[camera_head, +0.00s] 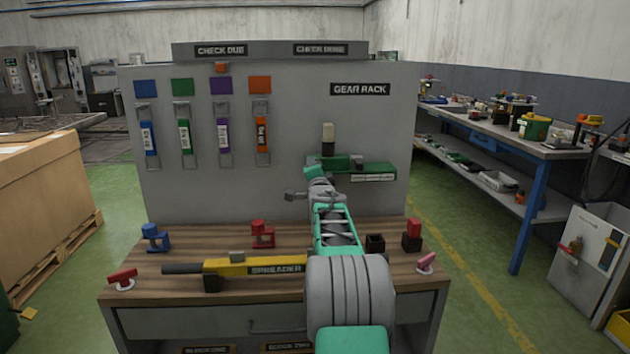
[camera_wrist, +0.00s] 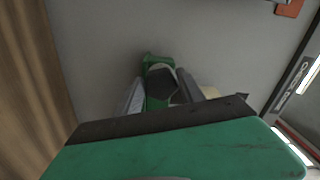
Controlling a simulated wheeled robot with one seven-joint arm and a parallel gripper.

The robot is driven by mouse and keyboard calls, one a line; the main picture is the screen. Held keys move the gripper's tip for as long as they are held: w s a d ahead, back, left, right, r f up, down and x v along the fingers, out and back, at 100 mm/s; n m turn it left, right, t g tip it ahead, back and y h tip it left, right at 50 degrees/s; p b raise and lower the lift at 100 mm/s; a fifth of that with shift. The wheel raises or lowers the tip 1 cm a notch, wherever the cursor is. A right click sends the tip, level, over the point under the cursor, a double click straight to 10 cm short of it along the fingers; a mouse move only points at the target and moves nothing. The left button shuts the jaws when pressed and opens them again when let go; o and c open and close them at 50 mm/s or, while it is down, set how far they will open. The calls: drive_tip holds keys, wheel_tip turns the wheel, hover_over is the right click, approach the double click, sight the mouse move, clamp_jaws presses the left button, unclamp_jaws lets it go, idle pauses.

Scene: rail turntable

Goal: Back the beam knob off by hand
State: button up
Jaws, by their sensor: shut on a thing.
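A green wall-mounted unit (camera_head: 375,169) with a pale label strip sits below the GEAR RACK sign, with a pale-capped post (camera_head: 328,138) at its left. My gripper (camera_head: 316,180) reaches to its left end in the head view. In the wrist view, the two grey fingers of my gripper (camera_wrist: 162,92) are shut around a dark rounded knob (camera_wrist: 162,80) on a green part (camera_wrist: 152,62). The knob is partly hidden by the fingers and the gripper body; in the head view my arm hides it. A yellow SPREADER beam (camera_head: 226,268) lies on the wooden bench.
The grey upright panel (camera_head: 290,120) carries several coloured hanging tags left of my arm. Red and blue blocks and pink-red handles stand on the bench top (camera_head: 190,245). A workbench (camera_head: 545,148) stands at the right, a large crate (camera_head: 45,200) at the left.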

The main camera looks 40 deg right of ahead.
drive_tip(key=n+b, duration=0.2)
drive_tip(key=n, duration=0.2)
drive_tip(key=n+b, duration=0.1)
drive_tip(key=n, duration=0.3)
drive_tip(key=n+b, duration=0.2)
drive_tip(key=n, duration=0.2)
drive_tip(key=shift+s+d+f+b, duration=0.15)
drive_tip(key=shift+d+f+b, duration=0.1)
drive_tip(key=shift+b, duration=0.1)
drive_tip(key=o, duration=1.3)
drive_tip(key=shift+o, duration=0.2)
drive_tip(key=shift+a, duration=0.1)
drive_tip(key=v, duration=0.7)
drive_tip(key=shift+s+a, duration=0.2)
drive_tip(key=shift+s, duration=0.15)
